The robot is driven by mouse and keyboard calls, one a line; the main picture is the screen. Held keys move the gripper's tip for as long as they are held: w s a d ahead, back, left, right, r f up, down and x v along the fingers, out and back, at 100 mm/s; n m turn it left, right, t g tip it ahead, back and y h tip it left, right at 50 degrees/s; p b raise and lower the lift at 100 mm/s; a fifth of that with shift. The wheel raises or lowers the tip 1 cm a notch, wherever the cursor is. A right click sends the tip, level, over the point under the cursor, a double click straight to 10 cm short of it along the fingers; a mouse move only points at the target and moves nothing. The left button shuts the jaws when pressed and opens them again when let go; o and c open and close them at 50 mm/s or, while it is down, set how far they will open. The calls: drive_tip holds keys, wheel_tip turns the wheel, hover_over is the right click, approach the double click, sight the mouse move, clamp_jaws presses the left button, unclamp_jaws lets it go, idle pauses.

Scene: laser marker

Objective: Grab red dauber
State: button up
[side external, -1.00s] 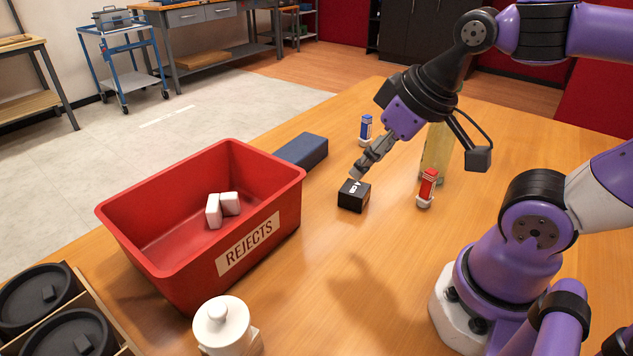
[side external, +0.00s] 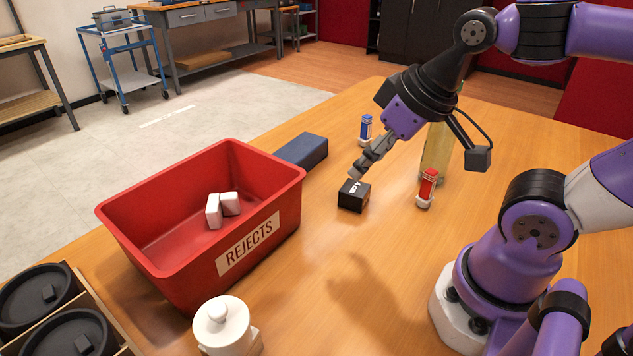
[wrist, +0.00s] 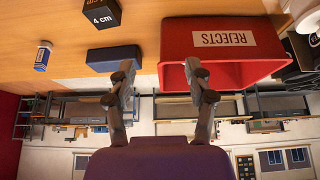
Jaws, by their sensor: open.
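The red dauber (side external: 427,188) stands upright on the wooden table, right of the black cube in the side view, with a white base. It does not show in the wrist view. My gripper (side external: 357,172) is above and behind the black cube (side external: 353,196), left of the red dauber and apart from it. In the wrist view my gripper (wrist: 161,68) has its two fingers spread with nothing between them. A blue dauber (side external: 366,129) stands farther back; it also shows in the wrist view (wrist: 42,56).
A red REJECTS bin (side external: 255,222) with white pieces stands left. A dark blue block (side external: 303,151) lies behind it. A yellowish upright object (side external: 436,152) stands close behind the red dauber. A white lidded jar (side external: 222,328) is at the front. The table's front middle is clear.

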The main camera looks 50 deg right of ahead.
drive_tip(key=shift+d, duration=0.1)
drive_tip(key=m+g, duration=0.2)
drive_tip(key=g, duration=0.3)
hover_over(432, 171)
drive_tip(key=a, duration=0.1)
wheel_tip(432, 171, down, 4)
drive_tip(key=shift+g, duration=0.3)
drive_tip(key=f, duration=0.4)
drive_tip(key=shift+s+d+f, duration=0.1)
drive_tip(key=shift+d, duration=0.1)
drive_tip(key=f, duration=0.6)
drive_tip(key=shift+d, duration=0.3)
clamp_jaws()
